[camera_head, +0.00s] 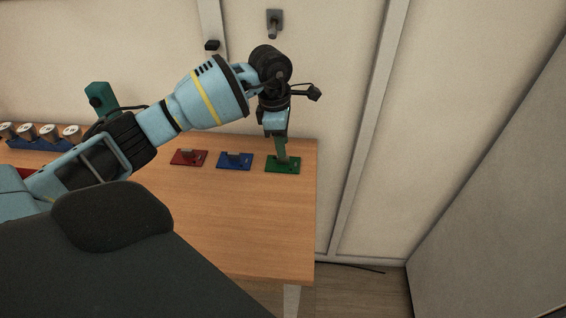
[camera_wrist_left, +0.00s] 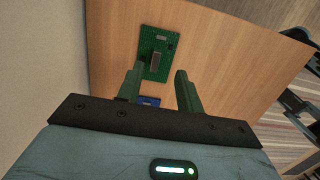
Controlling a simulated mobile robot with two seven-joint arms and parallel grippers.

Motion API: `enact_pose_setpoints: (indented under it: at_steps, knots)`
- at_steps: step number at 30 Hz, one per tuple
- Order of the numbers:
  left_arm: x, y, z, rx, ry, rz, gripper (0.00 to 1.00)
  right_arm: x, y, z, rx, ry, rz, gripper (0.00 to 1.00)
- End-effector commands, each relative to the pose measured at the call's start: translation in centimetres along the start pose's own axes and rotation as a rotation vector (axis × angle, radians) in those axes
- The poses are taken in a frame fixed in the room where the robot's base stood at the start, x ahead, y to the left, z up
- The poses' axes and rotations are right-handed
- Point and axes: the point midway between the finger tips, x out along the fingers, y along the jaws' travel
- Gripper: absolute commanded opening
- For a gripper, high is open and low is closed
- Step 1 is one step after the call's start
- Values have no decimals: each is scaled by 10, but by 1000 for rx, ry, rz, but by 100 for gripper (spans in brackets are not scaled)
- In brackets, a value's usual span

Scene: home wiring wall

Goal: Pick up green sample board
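The green sample board (camera_head: 283,166) lies flat near the right end of the wooden table. It carries a small grey upright part. My left gripper (camera_head: 281,150) points down just above this board in the head view. In the left wrist view the green board (camera_wrist_left: 153,68) lies beyond the fingertips, toward the left finger. My left gripper (camera_wrist_left: 160,72) is open, with a clear gap between its two green fingers and nothing held. My right gripper is not in view.
A blue board (camera_head: 235,160) and a red board (camera_head: 188,157) lie left of the green one. Several spools (camera_head: 48,132) stand at the table's far left. The wall rises behind the table (camera_head: 240,220). The table's right edge is close to the green board.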

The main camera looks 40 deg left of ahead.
Motion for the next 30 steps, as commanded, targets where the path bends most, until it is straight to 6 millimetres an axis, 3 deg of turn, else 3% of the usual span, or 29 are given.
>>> enact_pose_setpoints:
  at_steps: [5,15,23,30]
  knots:
    - [5,1,-1,-1,0,-2,36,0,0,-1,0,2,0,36]
    - [47,5,-6,0,-1,-2,36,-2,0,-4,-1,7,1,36]
    - [52,6,-6,0,-1,0,36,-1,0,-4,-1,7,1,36]
    - [51,6,-6,-1,-1,0,6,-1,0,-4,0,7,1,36]
